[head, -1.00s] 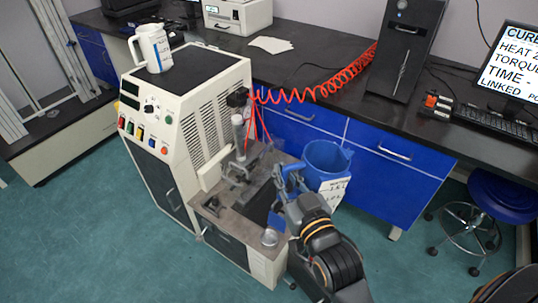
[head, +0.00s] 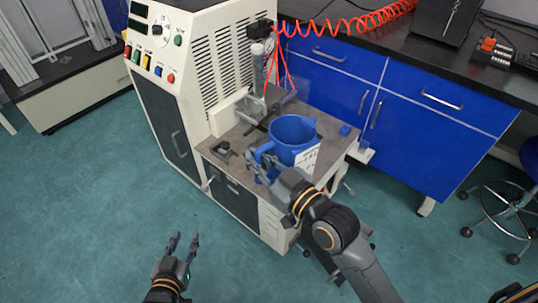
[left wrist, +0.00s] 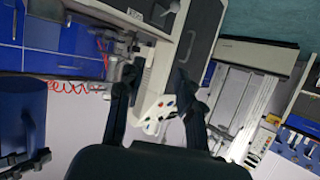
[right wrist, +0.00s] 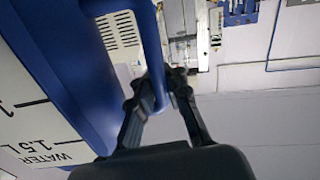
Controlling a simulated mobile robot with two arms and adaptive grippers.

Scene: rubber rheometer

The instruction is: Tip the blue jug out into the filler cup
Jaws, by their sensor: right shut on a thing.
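The blue jug (head: 309,140) appears roughly upright in the head view, in front of the machine's grey deck; I cannot tell its height above it. Its white label reads "WATER" in the right wrist view (right wrist: 30,115). My right gripper (head: 264,166) is shut on the jug's handle, which shows between the fingers in the right wrist view (right wrist: 153,50). The jug also shows at the left of the left wrist view (left wrist: 32,110). My left gripper (head: 184,240) is open and empty over the floor, left of the deck. I cannot make out the filler cup; the jug or right arm may hide it.
The white machine (head: 192,75) stands behind the deck (head: 225,150), with a clamp-like fixture (head: 252,106) and red coiled hose (head: 345,24). Blue drawers (head: 440,140) stand to the right, with a stool (head: 505,205) beyond. Floor at the lower left is clear.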

